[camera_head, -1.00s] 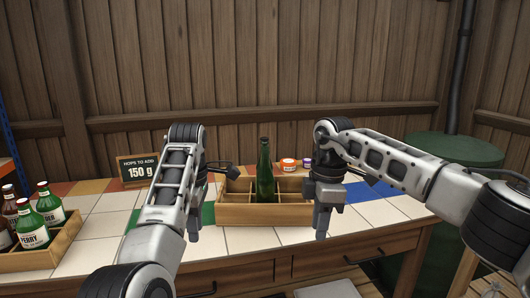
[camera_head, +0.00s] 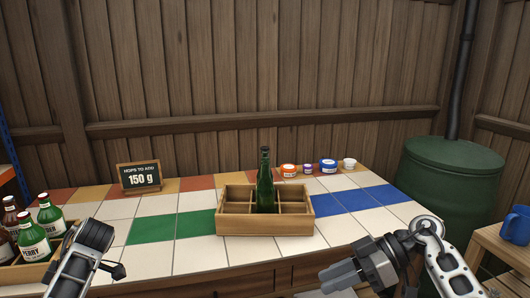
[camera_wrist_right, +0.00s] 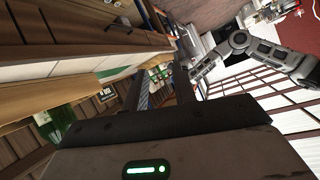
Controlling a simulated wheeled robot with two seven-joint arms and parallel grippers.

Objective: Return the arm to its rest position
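My right gripper (camera_head: 338,275) is low in front of the table, right of the middle, with its fingers pointing left and nothing between them. In the right wrist view its two dark fingers (camera_wrist_right: 158,90) stand apart with a clear gap. My left arm (camera_head: 80,258) comes in at the lower left; its fingers are hidden, and only a dark wrist part shows. A green bottle (camera_head: 265,188) stands upright in the wooden divided crate (camera_head: 265,226) on the tiled table (camera_head: 340,229). Neither gripper touches the crate.
A crate (camera_head: 22,277) with several bottles is at the left, close to my left arm. A hops sign (camera_head: 139,178) reading 150 g and several small tubs (camera_head: 328,166) stand at the back. A green barrel (camera_head: 450,185) and a blue mug (camera_head: 516,222) are at the right.

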